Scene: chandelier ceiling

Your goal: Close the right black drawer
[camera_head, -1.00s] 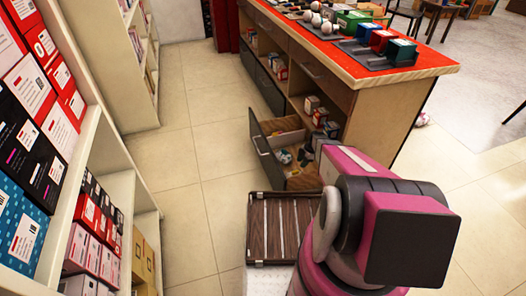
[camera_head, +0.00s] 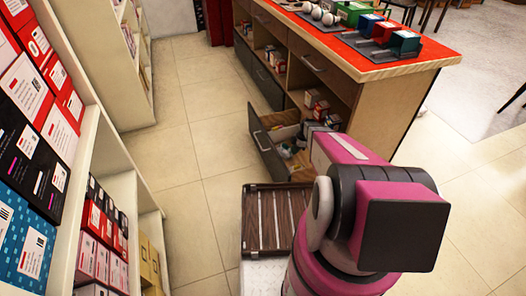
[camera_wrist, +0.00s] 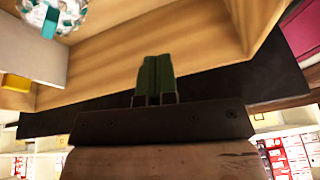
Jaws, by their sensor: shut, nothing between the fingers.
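The right black drawer (camera_head: 265,147) stands pulled out at the near end of the counter in the head view. Its front is dark with a pale handle, and small items lie inside. My gripper's green fingers (camera_wrist: 156,80) are together and empty in the wrist view. Behind them runs a dark panel (camera_wrist: 225,88), which looks like the drawer front, with light wood surfaces beyond. I cannot tell whether the fingers touch it. In the head view my arm hides the gripper and part of the drawer's right side.
The red-topped counter (camera_head: 437,60) carries trays and boxes. Another dark drawer front (camera_head: 268,88) farther left looks shut. Shelves of boxed goods (camera_head: 52,130) line the left side. Tiled floor (camera_head: 190,150) between shelves and counter is clear.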

